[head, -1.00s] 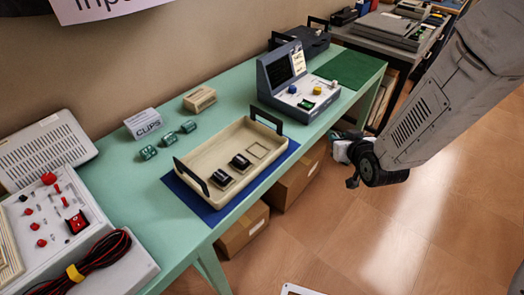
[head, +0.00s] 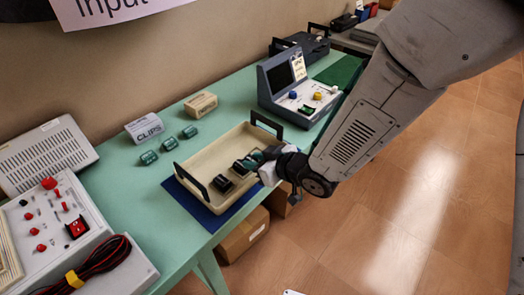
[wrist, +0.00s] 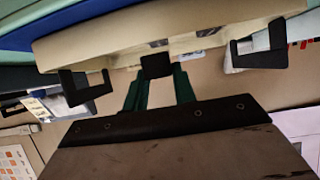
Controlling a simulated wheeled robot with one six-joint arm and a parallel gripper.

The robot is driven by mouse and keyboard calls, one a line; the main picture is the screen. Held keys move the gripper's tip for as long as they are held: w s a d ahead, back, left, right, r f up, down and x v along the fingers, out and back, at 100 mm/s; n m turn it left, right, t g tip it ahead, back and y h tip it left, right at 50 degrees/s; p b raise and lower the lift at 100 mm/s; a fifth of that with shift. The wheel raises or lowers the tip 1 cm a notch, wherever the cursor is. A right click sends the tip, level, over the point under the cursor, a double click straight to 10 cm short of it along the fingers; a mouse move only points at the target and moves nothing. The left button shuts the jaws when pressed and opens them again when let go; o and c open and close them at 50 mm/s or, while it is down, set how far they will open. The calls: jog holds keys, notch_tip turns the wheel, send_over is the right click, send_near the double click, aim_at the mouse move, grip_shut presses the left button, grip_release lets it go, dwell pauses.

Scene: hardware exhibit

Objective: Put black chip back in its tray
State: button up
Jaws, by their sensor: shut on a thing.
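The beige tray (head: 190,160) with black handles lies on a blue mat (head: 180,192) on the green table. Two black chips sit in it, one toward the left (head: 222,183) and one (head: 242,164) partly behind my fingers. My gripper (head: 254,160) reaches over the tray's front right side. In the wrist view my green fingers (wrist: 158,84) are shut on a black chip (wrist: 155,66), close to the tray's edge (wrist: 110,35). The tray's right-hand recess is mostly hidden by my gripper in the head view.
Several green cylinders (head: 169,144), a CLIPS card (head: 145,127) and a tan box (head: 200,104) stand behind the tray. A grey console (head: 290,85) is at the back right. Red-knobbed equipment (head: 50,225) and a cable coil fill the left end.

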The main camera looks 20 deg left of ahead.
jog(key=w, duration=0.5)
jog(key=w+a, duration=0.1)
jog(key=w, duration=0.2)
jog(key=shift+a+f, duration=0.1)
jog(key=shift+f, duration=0.25)
jog(key=shift+w+f, duration=0.1)
jog(key=shift+f, duration=1.7)
jog(key=shift+f, duration=0.1)
jog(key=o, duration=0.9)
jog(key=shift+o, duration=0.2)
jog(key=v, duration=1.2)
